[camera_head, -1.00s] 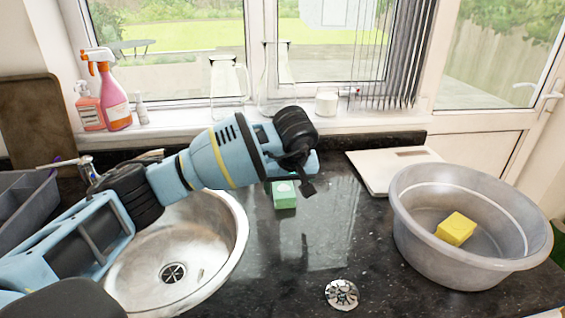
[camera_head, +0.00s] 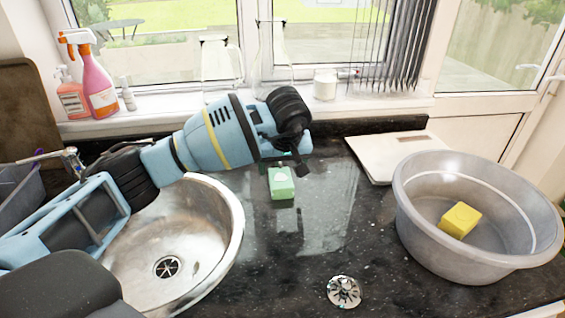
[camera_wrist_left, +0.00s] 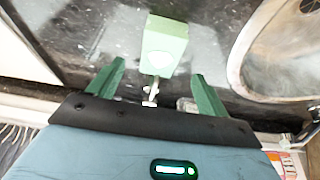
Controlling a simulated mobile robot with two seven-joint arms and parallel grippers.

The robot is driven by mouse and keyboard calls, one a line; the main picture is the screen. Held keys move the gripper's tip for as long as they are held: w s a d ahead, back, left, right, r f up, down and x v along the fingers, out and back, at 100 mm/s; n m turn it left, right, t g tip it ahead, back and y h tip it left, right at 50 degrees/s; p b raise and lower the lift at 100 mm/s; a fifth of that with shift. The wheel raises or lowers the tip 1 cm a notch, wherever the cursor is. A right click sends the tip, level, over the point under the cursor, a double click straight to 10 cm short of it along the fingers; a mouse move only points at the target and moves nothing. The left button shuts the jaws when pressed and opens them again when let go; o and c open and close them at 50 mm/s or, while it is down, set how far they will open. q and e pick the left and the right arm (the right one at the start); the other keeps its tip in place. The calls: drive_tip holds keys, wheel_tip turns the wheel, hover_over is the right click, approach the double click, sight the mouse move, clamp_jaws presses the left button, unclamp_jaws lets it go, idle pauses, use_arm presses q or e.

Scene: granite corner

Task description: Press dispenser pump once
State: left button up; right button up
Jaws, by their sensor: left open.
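The dispenser is a green block-shaped bottle (camera_head: 281,184) standing on the dark counter, right of the sink; my left arm hides its top in the head view. In the left wrist view the green bottle (camera_wrist_left: 163,47) shows a pale mark, and a thin pale pump part (camera_wrist_left: 151,91) extends from it toward the gripper. My left gripper (camera_head: 298,168) is above and close to the dispenser. In the wrist view its two green fingers (camera_wrist_left: 158,70) are spread apart, with the pump part between them in the picture. Contact cannot be told. My right gripper is not in view.
A steel sink (camera_head: 231,240) lies under my left arm. A grey basin (camera_head: 415,228) holding a yellow sponge (camera_head: 460,219) stands at right, before a white board (camera_head: 375,165). A metal drain piece (camera_head: 344,291) lies in front. Spray bottles (camera_head: 98,85) stand on the sill.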

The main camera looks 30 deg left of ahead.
sight(281, 178)
use_arm(q)
drive_tip(key=shift+x, duration=3.4)
drive_tip(key=shift+c, duration=0.2)
drive_tip(key=c, duration=1)
